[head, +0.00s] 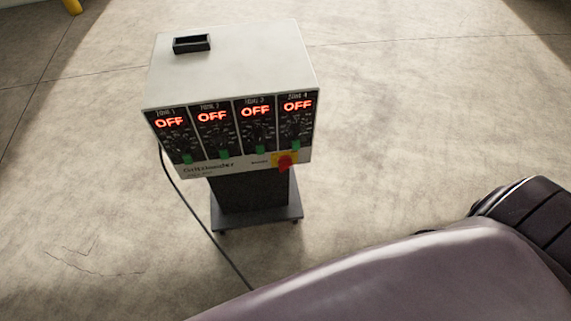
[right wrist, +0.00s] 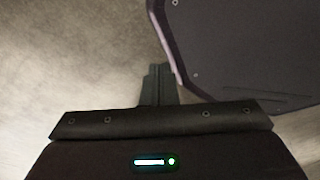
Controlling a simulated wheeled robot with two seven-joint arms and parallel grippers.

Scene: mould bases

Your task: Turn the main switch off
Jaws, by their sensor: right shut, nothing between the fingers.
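The controller box (head: 235,70) stands on a dark pedestal in the middle of the head view. Its front has several zone panels, each with a lit red OFF display. The main switch (head: 285,161) is a red knob on a yellow plate at the lower right of the front; its exact angle is too small to tell. My right gripper (right wrist: 160,72) shows in the right wrist view, shut and empty, over the floor, with no box or switch in that view. My left gripper is not in view.
Green switches (head: 260,149) sit under the zone panels. A black cable (head: 200,215) runs from the box down across the floor. The pedestal's base (head: 258,217) is wider than its column. My own body fills the lower right of the head view. The floor around the box is clear.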

